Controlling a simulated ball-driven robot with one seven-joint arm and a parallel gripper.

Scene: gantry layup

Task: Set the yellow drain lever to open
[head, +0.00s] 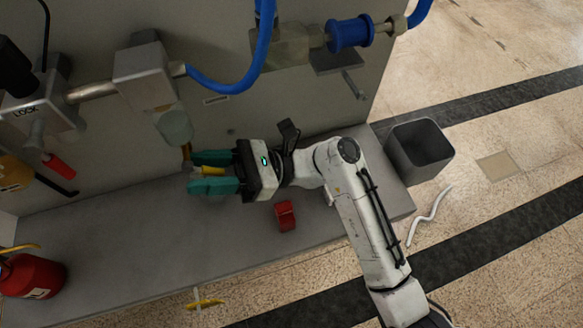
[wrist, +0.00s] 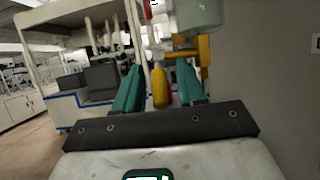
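The yellow drain lever (head: 209,170) shows between the fingers of my gripper (head: 200,172) in the head view, below a grey-green cylindrical fitting (head: 175,127) on the panel. In the wrist view, its yellow handle (wrist: 160,88) points toward me between the two teal fingertips (wrist: 158,80). My gripper is open around the handle, with a visible gap on both sides. The fingers partly hide the lever in the head view. Any open or closed marking on the valve is not visible.
A lock box (head: 40,108) and a red-handled lever (head: 60,166) are at left. A red block (head: 285,215) lies on the grey ledge (head: 120,255) below my gripper. A red canister (head: 32,277) stands lower left. A grey bin (head: 419,150) stands right. A blue hose (head: 240,78) hangs above.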

